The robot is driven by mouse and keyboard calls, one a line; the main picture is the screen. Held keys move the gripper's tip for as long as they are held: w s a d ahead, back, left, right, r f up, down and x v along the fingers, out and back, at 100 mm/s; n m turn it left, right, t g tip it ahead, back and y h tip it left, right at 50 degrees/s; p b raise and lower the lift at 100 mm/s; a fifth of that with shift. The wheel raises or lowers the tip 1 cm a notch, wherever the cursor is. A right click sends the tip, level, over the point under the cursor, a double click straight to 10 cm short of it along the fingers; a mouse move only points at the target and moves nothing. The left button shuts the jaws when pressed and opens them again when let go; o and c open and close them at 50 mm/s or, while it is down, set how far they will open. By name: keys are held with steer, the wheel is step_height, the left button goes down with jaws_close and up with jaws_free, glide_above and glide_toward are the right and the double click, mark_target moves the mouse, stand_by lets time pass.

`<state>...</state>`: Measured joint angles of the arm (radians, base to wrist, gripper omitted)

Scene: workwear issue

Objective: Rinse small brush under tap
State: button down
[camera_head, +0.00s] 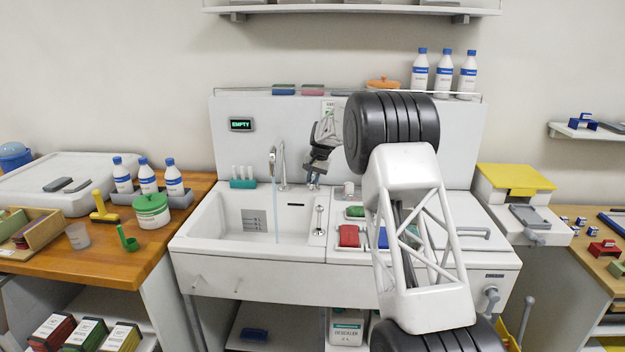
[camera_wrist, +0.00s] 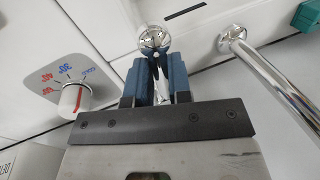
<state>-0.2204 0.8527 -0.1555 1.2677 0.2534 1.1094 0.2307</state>
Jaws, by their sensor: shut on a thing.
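A chrome tap (camera_head: 283,165) stands at the back of the white sink (camera_head: 215,232); it also shows at the right in the wrist view (camera_wrist: 265,70). A thin bluish stream of water (camera_head: 276,215) falls from its spout into the basin. My gripper (camera_head: 314,180) is right of the tap. In the wrist view my gripper (camera_wrist: 157,75) is shut on a chrome tap lever (camera_wrist: 154,40), whose round base shows beyond the blue fingers. A yellow-handled tool (camera_head: 102,207), possibly the small brush, lies on the wooden counter at left; I cannot tell for sure.
A temperature dial (camera_wrist: 75,97) is left of my fingers. A green holder (camera_head: 243,183) stands on the sink's back ledge. A red block (camera_head: 348,236) lies right of the basin. A green-lidded tub (camera_head: 151,212) and bottles crowd the wooden counter (camera_head: 95,258). The basin looks clear.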

steer(key=c, duration=1.1)
jaws_free()
steer(key=shift+o, duration=0.2)
steer(key=v, duration=0.8)
